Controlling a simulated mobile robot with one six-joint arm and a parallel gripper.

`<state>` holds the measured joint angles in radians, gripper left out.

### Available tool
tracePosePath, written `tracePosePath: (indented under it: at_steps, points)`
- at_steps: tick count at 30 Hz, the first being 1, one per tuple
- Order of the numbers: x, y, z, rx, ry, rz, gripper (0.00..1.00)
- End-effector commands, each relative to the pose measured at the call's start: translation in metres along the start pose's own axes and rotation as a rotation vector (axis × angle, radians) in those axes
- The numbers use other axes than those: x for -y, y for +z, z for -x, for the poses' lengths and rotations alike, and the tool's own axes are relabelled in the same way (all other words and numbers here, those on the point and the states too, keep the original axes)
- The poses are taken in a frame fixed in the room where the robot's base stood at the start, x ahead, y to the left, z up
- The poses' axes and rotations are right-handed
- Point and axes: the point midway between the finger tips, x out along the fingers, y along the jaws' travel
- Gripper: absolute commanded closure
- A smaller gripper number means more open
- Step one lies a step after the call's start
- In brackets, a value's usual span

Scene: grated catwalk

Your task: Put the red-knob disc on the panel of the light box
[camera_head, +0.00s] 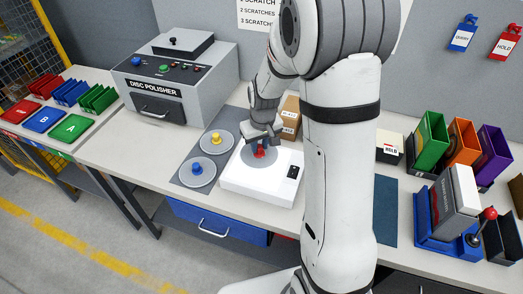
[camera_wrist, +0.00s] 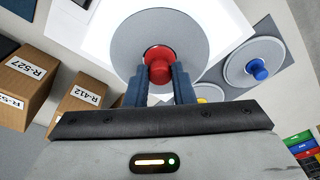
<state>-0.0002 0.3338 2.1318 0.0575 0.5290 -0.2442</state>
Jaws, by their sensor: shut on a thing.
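The red-knob disc (camera_wrist: 130,42) is a grey disc with a red knob (camera_wrist: 158,66) at its centre. My gripper (camera_wrist: 158,88) is shut on the red knob, with a blue finger on each side. In the head view the disc (camera_head: 252,165) is over the bright white panel of the light box (camera_head: 233,182). My gripper (camera_head: 260,148) is above it and hides part of it. I cannot tell whether the disc touches the panel or is slightly above it. The light box has a small black control patch (camera_head: 293,172) at its right.
A yellow-knob disc (camera_head: 215,143) and a blue-knob disc (camera_head: 198,172) lie on a grey mat left of the light box. Boxes (camera_head: 290,117) stand close behind it. The disc polisher (camera_head: 178,82) is at the back left. Coloured holders (camera_head: 462,145) stand at the right.

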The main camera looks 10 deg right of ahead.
Motion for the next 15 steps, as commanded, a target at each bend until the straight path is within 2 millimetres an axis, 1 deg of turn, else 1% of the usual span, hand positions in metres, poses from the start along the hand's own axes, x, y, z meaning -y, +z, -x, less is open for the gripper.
tracePosePath:
  at_steps: [7,10,15]
  points:
    - [0.0,0.006,-0.032,0.004,-0.001,0.0,1.0]
    - [0.0,0.006,-0.036,0.002,0.0,0.0,1.0]
    - [0.0,0.006,-0.036,0.0,0.0,0.0,1.0]
